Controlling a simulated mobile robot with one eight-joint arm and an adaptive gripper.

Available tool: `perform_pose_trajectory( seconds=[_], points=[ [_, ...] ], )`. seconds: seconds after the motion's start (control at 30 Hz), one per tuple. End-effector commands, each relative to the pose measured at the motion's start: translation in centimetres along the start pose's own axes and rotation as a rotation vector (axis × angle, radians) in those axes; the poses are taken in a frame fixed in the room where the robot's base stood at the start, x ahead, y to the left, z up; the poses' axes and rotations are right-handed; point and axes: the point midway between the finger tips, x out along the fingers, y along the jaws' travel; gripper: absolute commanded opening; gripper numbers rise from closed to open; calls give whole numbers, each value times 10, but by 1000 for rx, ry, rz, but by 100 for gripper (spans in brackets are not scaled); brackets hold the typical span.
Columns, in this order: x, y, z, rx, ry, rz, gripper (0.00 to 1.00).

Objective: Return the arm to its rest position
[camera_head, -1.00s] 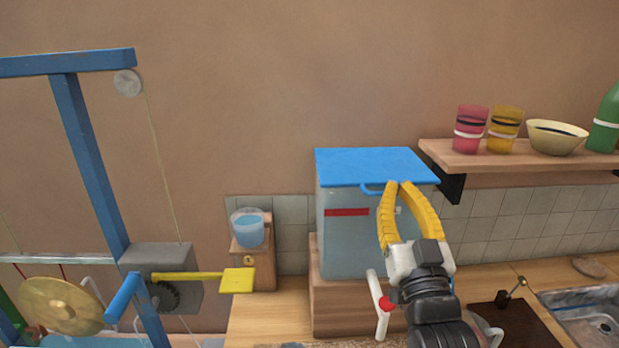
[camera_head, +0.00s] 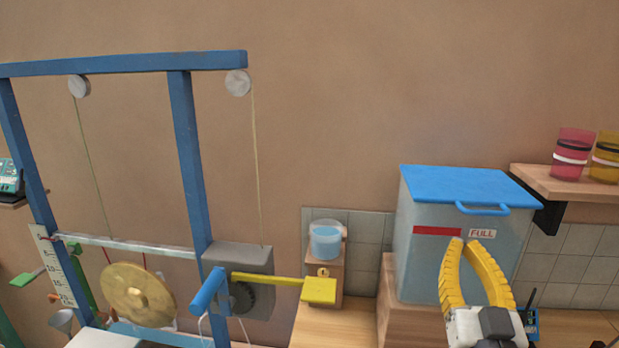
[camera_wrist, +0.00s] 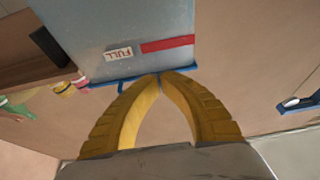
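My gripper (camera_head: 465,242) has two yellow curved fingers whose tips meet, with nothing visible between them. In the head view it is at the lower right, in front of the grey bin (camera_head: 428,250) with the blue lid (camera_head: 470,185). In the wrist view the gripper (camera_wrist: 158,76) also has its fingertips together, near the blue edge of the bin (camera_wrist: 100,35). I cannot tell whether the tips touch the bin. The rest of my arm is mostly below the head picture.
A cup of blue water (camera_head: 325,240) sits on a wooden block (camera_head: 328,272). A shelf (camera_head: 560,184) with cups is at right. The wall above is clear.

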Motion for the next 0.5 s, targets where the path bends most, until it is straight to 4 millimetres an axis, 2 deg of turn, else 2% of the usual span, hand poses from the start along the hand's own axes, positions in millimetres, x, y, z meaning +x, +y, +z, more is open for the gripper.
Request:
perform_pose_trajectory(
  seconds=[0.13, 0.27, 0.37, 0.5],
  points=[
    [5, -13, 38, 8, -199, -25, 0],
    [-1, -27, 74, 9, -416, -54, 0],
    [-20, -41, 104, 3, -633, -88, 0],
    [-73, -58, 132, -21, -965, -142, 0]
  ],
)
